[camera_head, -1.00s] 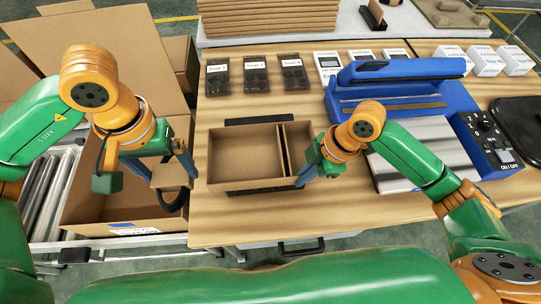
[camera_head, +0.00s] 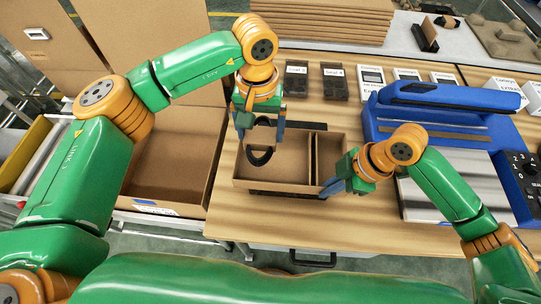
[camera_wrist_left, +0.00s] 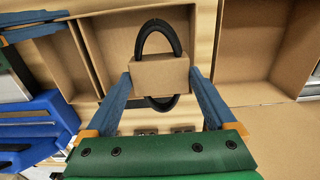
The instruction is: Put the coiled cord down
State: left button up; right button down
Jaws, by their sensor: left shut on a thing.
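The coiled cord (camera_head: 260,157) is a black loop with a cardboard band around its middle. My left gripper (camera_head: 260,134) is shut on that band. In the left wrist view the band (camera_wrist_left: 160,75) sits between the two blue fingers, with black loops out on both sides. The cord is over the large left compartment of the cardboard tray (camera_head: 285,187); its exact height is unclear. My right gripper (camera_head: 333,187) is at the tray's right wall, beside the narrow compartment; I cannot tell whether its fingers are closed.
A large open cardboard box (camera_head: 168,165) stands on the left, beside the wooden table (camera_head: 228,215). A blue sealing machine (camera_head: 440,115) is on the right. Black labelled packs (camera_head: 335,83) and white boxes (camera_head: 484,92) line the back. The table's front strip is clear.

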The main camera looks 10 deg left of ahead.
aim_at(260, 135)
pick_arm(q)
notch_tip(260, 135, down, 8)
jog(key=shift+a+r, duration=0.1)
jog(key=o, duration=1.3)
notch_tip(260, 135, up, 12)
jog(key=shift+r, duration=0.1)
pick_arm(e)
jog(key=c, duration=1)
grip_release()
